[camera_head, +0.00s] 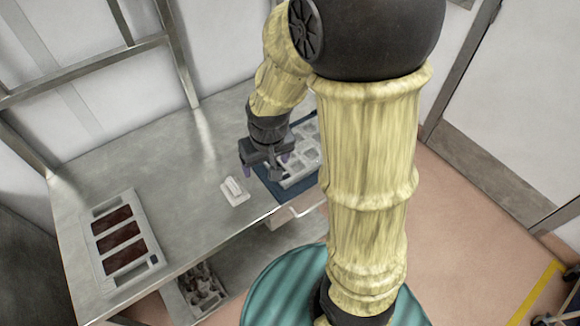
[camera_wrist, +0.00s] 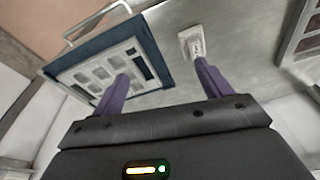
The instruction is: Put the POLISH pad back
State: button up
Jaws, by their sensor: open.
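A small white pad-like block (camera_head: 235,191) lies on the steel table, left of the blue mat; in the wrist view it also shows (camera_wrist: 192,45), with a small dark mark whose lettering I cannot read. I take it to be the POLISH pad but cannot confirm this. My gripper (camera_head: 264,167) is open and empty above the table, near the left edge of the blue mat. In the wrist view its two purple fingers (camera_wrist: 162,74) are spread apart, with the block beyond the right fingertip. No labelled place for the pad can be made out.
A white mould tray with several square cavities (camera_wrist: 107,68) lies on the blue mat (camera_wrist: 60,67), partly hidden by my arm in the head view. A grey tray with three dark red compartments (camera_head: 150,231) stands left. A bin of brown pieces (camera_head: 203,292) sits below.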

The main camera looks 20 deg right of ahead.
jog(key=s+d+r+m, duration=0.1)
jog(key=s+d+r, duration=0.1)
jog(key=s+d, duration=0.2)
jog(key=shift+s+d, duration=0.4)
jog(key=shift+s, duration=0.4)
dwell(0.4)
